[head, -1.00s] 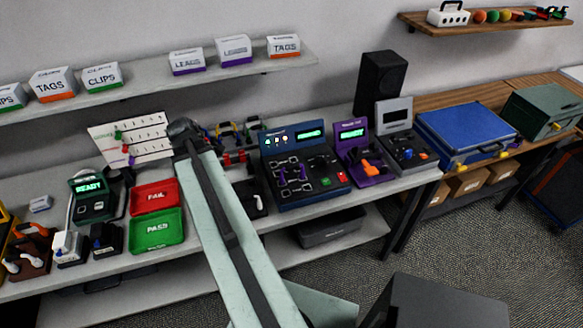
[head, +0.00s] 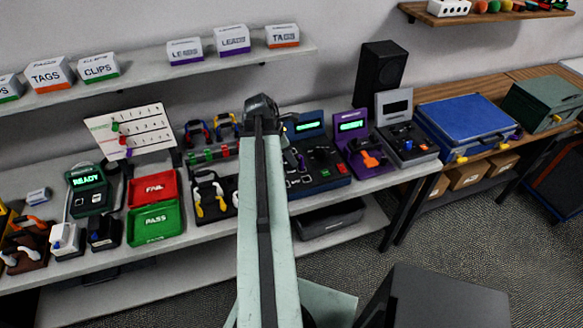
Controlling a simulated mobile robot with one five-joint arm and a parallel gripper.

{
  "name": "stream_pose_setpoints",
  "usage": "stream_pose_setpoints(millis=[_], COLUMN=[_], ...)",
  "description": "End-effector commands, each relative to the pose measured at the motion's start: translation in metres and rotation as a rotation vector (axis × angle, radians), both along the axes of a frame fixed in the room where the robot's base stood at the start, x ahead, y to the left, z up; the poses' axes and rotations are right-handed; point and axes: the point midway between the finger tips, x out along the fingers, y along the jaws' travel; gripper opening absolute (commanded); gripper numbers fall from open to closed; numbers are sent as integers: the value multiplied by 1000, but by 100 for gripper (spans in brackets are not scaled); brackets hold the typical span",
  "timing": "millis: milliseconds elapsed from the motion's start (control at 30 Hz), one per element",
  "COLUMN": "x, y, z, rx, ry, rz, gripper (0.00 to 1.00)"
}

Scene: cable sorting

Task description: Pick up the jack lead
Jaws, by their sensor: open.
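I cannot tell for sure which item is the jack lead. A black stand (head: 212,213) on the bench holds yellow and white leads (head: 220,197), left of my arm. Behind it, several coloured looped cables (head: 197,133) hang at the rear of the bench, with green and red pieces (head: 207,155) below them. My gripper (head: 261,103) is above the back of the bench, seen from behind, open, with its fingertips mostly hidden. My arm partly covers the blue test unit (head: 308,125), so anything behind it is hidden.
A red FAIL tray (head: 153,188) and green PASS tray (head: 153,223) lie left. A white chart board (head: 130,131) stands behind them. A purple unit (head: 362,150), a grey unit (head: 405,140) and a black speaker (head: 381,75) stand right. A shelf (head: 200,78) with labelled boxes hangs above.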

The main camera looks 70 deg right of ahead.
Motion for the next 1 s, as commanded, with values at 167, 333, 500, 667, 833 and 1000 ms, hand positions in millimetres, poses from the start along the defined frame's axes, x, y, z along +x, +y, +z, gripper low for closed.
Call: stream_pose_setpoints(millis=[167, 333, 500, 667, 833, 1000], x=[-8, -12, -12, -12, -12, -12], y=[-8, -12, -11, -11, -12, -11], z=[-37, -43, -41, -41, -41, -37], rx=[0, -1, -1, 0, 0, 0], ry=[0, -1, -1, 0, 0, 0], rz=[-1, 0, 0, 0, 0, 0], gripper=[42, 42, 33, 0, 0, 0])
